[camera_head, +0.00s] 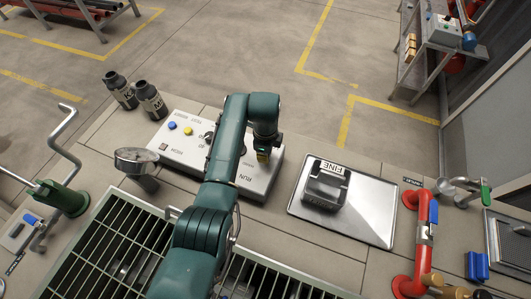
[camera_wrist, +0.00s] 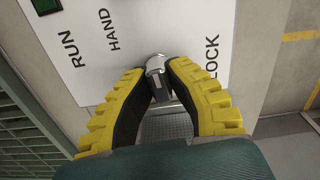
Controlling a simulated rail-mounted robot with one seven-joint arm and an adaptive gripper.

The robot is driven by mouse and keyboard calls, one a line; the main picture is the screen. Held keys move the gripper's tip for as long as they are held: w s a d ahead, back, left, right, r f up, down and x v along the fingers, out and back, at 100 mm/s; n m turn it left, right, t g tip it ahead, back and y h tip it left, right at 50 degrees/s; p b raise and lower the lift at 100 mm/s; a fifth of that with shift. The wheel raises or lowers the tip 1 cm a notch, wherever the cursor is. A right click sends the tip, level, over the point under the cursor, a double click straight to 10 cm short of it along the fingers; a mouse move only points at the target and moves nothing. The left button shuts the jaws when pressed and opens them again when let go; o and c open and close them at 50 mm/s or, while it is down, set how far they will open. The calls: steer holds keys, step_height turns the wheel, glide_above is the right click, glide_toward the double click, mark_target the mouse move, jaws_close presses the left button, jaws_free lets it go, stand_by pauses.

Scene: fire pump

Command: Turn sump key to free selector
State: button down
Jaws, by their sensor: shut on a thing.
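The white control panel (camera_head: 180,150) lies on the bench, and its lettered face also fills the upper part of the wrist view (camera_wrist: 110,75). My gripper (camera_head: 262,158) is at the panel's right end, pointing down. In the wrist view my gripper's yellow and black fingers (camera_wrist: 160,80) close on a small grey metal piece with a round silver collar, which I take to be the sump key (camera_wrist: 156,64). It sits among the printed words RUN, HAND and LOCK. The fingers hide much of it, so its exact angle and the selector are unclear.
A metal tray (camera_head: 370,215) with a dark block (camera_head: 326,188) marked FINE lies just right of the panel. A gauge (camera_head: 137,160) and two dark bottles (camera_head: 135,95) stand to the left. Red piping (camera_head: 424,235) rises at the right. Grating (camera_head: 95,250) lies in front.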

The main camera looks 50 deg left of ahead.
steer(key=n+p, duration=0.1)
steer(key=n, duration=0.3)
steer(key=shift+f, duration=0.1)
steer(key=n+p, duration=0.1)
steer(key=n, duration=0.3)
steer(key=shift+n, duration=0.4)
steer(key=n, duration=0.4)
steer(key=shift+f, duration=0.1)
steer(key=shift+n, duration=2)
steer(key=c, duration=1)
jaws_free()
steer(key=shift+r, duration=0.2)
